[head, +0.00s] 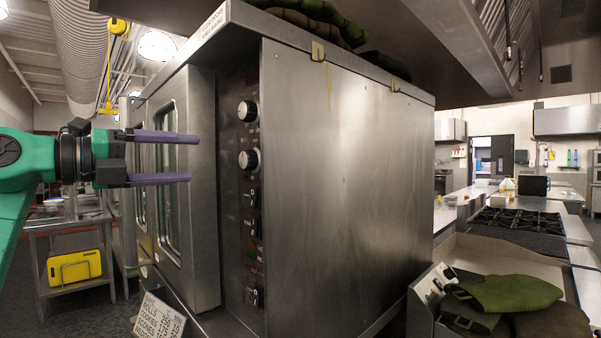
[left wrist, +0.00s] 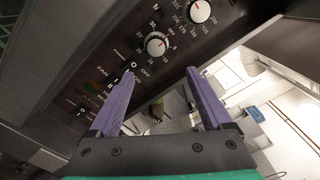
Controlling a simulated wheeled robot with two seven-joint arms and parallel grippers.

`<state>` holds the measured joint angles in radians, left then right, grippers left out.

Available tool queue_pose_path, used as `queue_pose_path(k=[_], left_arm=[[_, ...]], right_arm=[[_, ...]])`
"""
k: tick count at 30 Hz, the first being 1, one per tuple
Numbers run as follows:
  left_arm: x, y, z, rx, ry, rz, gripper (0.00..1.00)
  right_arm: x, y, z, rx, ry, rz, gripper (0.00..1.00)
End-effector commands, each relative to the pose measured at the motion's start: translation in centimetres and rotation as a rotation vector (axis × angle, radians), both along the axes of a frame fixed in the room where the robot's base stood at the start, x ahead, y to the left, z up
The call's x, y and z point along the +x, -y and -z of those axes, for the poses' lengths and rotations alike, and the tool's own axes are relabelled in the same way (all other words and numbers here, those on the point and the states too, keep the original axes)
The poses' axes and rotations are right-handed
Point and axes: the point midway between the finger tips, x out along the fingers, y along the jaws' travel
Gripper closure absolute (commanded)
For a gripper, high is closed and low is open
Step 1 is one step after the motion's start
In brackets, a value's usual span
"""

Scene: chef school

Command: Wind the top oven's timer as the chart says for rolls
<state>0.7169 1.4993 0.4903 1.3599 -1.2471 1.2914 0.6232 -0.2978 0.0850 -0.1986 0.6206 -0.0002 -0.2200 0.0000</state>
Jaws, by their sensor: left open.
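A steel oven (head: 350,170) fills the middle of the head view, with a dark control strip on its front right side. The strip carries an upper white knob (head: 247,111) and a lower white knob (head: 248,159), with several switches below. The left wrist view shows a knob with a numbered dial (left wrist: 157,44) and another numbered knob (left wrist: 199,11) above it. My right gripper is not in view.
Green cloths (head: 510,292) lie at lower right near a small switch box. A steel cart (head: 75,215) with a yellow board (head: 75,268) stands at left. A stove (head: 518,221) and counters are at back right.

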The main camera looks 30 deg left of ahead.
Motion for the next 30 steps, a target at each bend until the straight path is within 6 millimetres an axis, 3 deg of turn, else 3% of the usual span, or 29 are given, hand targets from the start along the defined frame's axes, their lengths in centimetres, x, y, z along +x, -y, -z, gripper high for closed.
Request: queue_pose_path(k=[5, 12, 18, 22, 29, 30], left_arm=[[2.5, 0.7, -0.6, -0.001, -0.005, 0.002, 0.17], [8.7, 2.7, -1.0, -0.004, -0.005, 0.005, 0.17], [12.8, 3.8, -0.7, -0.006, -0.003, 0.003, 0.17], [13.8, 4.1, -0.2, -0.004, -0.001, 0.001, 0.17], [13.9, 4.1, 0.1, -0.002, -0.003, 0.001, 0.17], [13.9, 4.1, 0.1, -0.002, -0.003, 0.001, 0.33]], right_arm=[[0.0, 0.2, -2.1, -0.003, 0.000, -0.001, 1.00], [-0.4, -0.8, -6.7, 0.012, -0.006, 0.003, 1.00], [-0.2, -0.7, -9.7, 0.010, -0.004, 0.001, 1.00], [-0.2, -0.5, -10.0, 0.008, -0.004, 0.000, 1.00], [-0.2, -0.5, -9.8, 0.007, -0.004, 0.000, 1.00], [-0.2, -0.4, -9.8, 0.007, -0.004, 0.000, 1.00]])
